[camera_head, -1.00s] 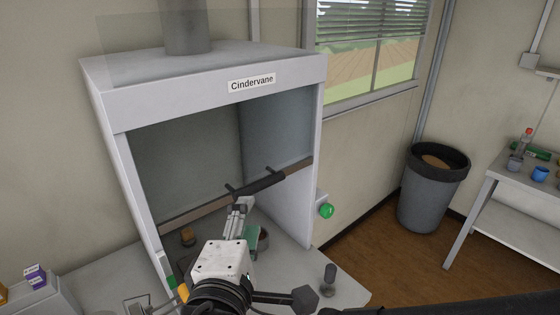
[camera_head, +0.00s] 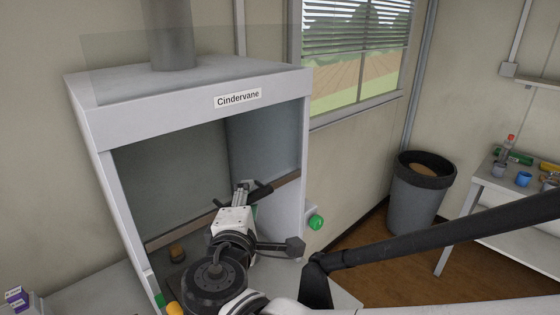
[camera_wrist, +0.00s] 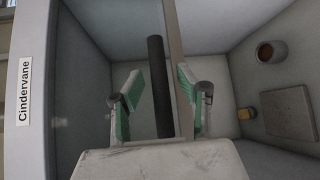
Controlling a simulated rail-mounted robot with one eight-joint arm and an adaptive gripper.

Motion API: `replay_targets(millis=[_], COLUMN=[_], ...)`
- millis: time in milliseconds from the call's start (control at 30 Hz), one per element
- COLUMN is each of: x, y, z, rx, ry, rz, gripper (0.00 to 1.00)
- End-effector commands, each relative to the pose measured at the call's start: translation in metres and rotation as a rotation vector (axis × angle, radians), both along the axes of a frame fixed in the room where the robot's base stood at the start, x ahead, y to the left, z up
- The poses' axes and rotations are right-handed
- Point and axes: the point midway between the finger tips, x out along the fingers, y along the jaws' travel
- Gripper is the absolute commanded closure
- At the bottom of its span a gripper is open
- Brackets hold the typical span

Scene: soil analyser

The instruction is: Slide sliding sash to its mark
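The sliding sash of the "Cindervane" hood (camera_head: 185,82) has a glass pane and a brown bottom rail (camera_head: 180,231), which crosses the opening low down. A dark bar handle is fixed to the rail. In the wrist view the handle (camera_wrist: 160,85) runs between the two green-padded fingers of my gripper (camera_wrist: 160,95). The fingers are open, with a gap on each side of the handle. I cannot make out the sash's mark.
A green knob (camera_head: 316,222) is on the hood's right side. A bin (camera_head: 420,190) stands further right by a side table (camera_head: 470,205).

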Motion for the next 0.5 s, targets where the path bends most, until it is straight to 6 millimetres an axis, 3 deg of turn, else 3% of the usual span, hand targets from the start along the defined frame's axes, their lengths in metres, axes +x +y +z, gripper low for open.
replay_targets(millis=[267,500], x=[0.0014,0.0013], y=[-0.0001,-0.0001], z=[-0.0003,-0.0003], rx=[0.000,0.000], ry=[0.000,0.000], rz=[0.000,0.000], gripper=[0.65,0.95])
